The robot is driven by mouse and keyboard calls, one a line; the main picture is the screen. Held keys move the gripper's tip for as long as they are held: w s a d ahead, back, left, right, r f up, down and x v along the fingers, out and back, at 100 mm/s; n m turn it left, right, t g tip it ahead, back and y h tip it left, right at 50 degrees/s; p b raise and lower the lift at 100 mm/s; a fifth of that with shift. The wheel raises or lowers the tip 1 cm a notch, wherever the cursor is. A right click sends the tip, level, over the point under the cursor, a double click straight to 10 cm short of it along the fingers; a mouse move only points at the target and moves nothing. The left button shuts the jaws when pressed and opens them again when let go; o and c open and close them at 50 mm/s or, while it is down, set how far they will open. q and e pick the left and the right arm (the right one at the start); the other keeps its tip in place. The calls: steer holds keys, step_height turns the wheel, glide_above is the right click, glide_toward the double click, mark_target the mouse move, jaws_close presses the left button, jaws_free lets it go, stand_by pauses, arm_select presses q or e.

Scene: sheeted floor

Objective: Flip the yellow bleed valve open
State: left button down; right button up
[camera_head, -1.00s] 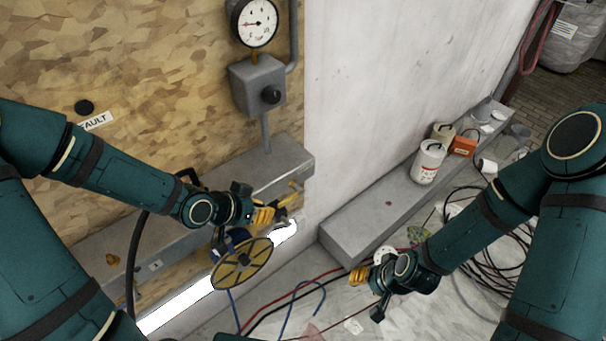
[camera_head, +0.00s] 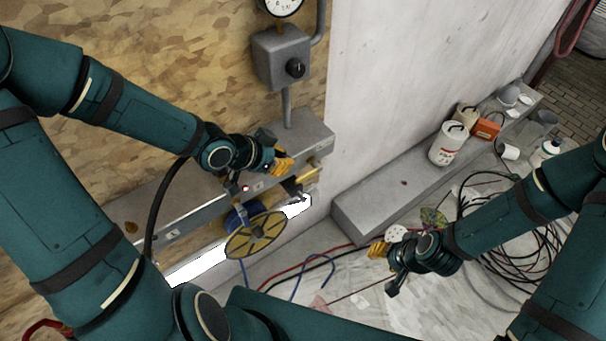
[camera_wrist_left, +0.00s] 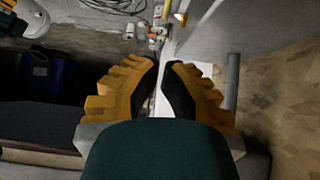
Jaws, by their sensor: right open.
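A small yellow lever (camera_head: 303,175), which looks like the bleed valve handle, shows at the right end of the grey ledge, beside my left gripper. In the left wrist view, a yellow piece (camera_wrist_left: 166,10) beyond the fingertips is likely the same lever. My left gripper (camera_head: 288,163) is just above and left of the lever in the head view. In the left wrist view its fingers (camera_wrist_left: 162,66) are close together with a narrow gap and nothing held. My right gripper (camera_head: 375,250) is open and empty above the sheeted floor, well away from the lever.
A yellow-faced reel (camera_head: 256,235) is below the grey ledge (camera_head: 300,135). A gauge (camera_head: 281,4) and a grey box with a black knob (camera_head: 295,68) are above. White canisters (camera_head: 447,143) stand on the right ledge. Cables lie on the floor.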

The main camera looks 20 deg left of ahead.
arm_select(q)
steer(key=s+a+f+b+x, duration=0.1)
steer(key=f+b+x, duration=0.1)
steer(key=b+x, duration=0.5)
steer(key=shift+x, duration=2)
steer(key=shift+s+f, duration=0.1)
steer(key=shift+f, duration=0.15)
